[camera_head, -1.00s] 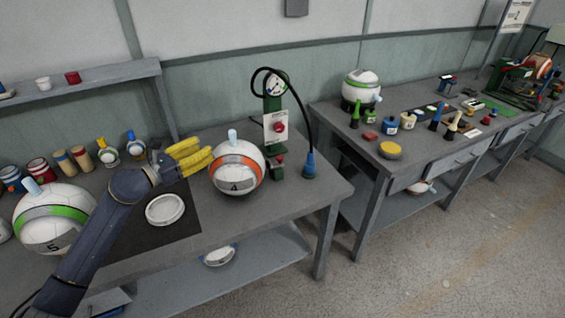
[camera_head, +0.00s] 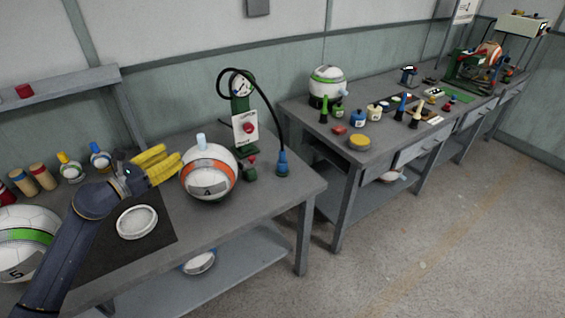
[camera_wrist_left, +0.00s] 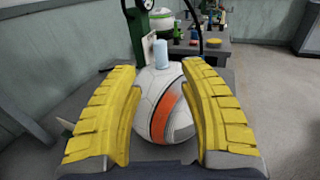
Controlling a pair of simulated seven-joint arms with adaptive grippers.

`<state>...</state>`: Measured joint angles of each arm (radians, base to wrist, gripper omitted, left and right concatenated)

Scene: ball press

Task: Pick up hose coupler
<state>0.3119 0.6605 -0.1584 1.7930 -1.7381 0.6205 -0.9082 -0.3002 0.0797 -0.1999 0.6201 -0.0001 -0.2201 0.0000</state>
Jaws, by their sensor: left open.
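The hose coupler is most likely the blue fitting (camera_head: 283,162) at the end of the black hose (camera_head: 270,100), standing upright on the near bench right of the green pump. My left gripper (camera_head: 168,163) has yellow padded fingers. It is open and empty, just left of the white and orange ball (camera_head: 209,172) marked 4, with a pale blue plug (camera_head: 201,140) on top. In the left wrist view the ball (camera_wrist_left: 165,103) shows between and beyond the open fingers (camera_wrist_left: 163,110). The blue fitting is not clearly seen there. My right gripper is not in view.
The green pump (camera_head: 240,105) with a gauge stands behind the ball. A white dish (camera_head: 137,222) lies on a black mat, and a green-striped ball (camera_head: 25,245) is at the left. A second bench (camera_head: 370,150) at the right holds several small items.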

